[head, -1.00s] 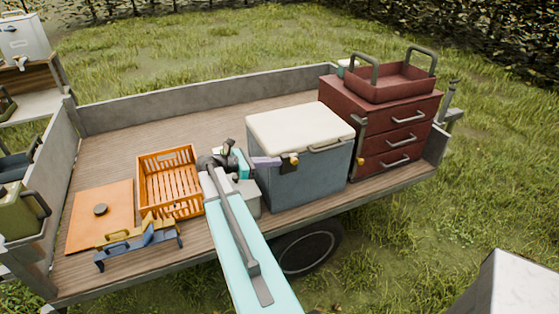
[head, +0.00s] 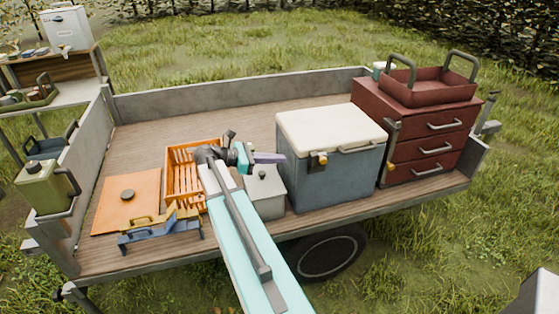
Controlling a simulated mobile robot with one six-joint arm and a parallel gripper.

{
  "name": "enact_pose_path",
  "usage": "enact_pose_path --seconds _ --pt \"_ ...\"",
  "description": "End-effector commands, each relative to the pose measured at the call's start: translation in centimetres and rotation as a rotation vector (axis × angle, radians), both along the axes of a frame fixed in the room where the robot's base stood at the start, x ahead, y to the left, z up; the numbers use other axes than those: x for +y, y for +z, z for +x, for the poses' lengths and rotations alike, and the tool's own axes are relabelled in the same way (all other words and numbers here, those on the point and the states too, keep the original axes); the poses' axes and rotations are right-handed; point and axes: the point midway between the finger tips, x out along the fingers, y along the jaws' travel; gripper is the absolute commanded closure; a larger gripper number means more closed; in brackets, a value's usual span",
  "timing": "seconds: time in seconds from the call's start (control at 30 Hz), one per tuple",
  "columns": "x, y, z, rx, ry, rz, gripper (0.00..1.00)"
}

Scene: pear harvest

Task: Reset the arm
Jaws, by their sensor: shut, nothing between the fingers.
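My arm (head: 245,243) reaches from the bottom of the head view over the near side of the trailer bed. My gripper (head: 280,158) is at its end, with purple fingers shut and empty, pointing right. It shows above a small grey lidded box (head: 265,193) and just left of the blue-grey cooler (head: 345,178). Whether the fingertips touch the cooler I cannot tell. My wrist hides part of the orange crate (head: 182,185) behind it.
An orange board (head: 124,206) and blue and yellow tools (head: 160,232) lie at the left of the bed. A red drawer cabinet (head: 432,140) with a tray (head: 432,88) on top stands right. A green can (head: 42,187) is at the left edge. The back middle bed is clear.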

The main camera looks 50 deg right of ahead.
Motion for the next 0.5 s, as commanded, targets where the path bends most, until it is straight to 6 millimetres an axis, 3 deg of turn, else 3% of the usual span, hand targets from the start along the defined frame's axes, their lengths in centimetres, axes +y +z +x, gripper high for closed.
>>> enact_pose_path --seconds 0.5 --pt "0.49 -0.27 0.48 0.001 0.011 0.001 1.0"
